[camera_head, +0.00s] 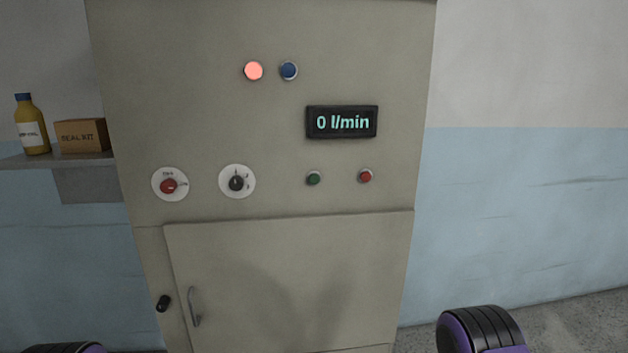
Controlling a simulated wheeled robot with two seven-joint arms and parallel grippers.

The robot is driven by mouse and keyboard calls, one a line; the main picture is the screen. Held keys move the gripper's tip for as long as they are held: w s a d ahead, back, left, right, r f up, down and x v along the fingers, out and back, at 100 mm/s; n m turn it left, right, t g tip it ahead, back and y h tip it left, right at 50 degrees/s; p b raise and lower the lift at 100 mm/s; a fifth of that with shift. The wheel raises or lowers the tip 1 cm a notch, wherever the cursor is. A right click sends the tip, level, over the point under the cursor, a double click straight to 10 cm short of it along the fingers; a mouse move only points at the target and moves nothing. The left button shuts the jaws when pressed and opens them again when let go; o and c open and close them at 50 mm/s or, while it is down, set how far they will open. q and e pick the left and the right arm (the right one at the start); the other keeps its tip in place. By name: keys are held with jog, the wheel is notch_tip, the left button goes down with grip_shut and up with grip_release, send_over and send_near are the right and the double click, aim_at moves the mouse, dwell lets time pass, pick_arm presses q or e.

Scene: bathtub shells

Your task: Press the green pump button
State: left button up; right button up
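The green pump button (314,178) is a small round button with a pale ring on the grey-beige cabinet front (200,110). It sits below the display (342,122), which reads "0 l/min". A red button (365,176) is to its right, and a black-knobbed dial (237,182) is to its left. No gripper fingers show in the head view. Black and purple parts of my arms show at the bottom left and bottom right edges, well below the button. Nothing touches or covers the green button.
A red-knobbed switch (169,185) is at the panel's left. A lit red lamp (254,71) and a blue lamp (289,71) are above. The closed lower door (300,270) has a protruding handle (194,307). A shelf at left holds a yellow bottle (31,128) and a seal kit box (82,136).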

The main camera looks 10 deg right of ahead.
dwell(0.4)
grip_shut()
dwell(1.1)
dwell(0.4)
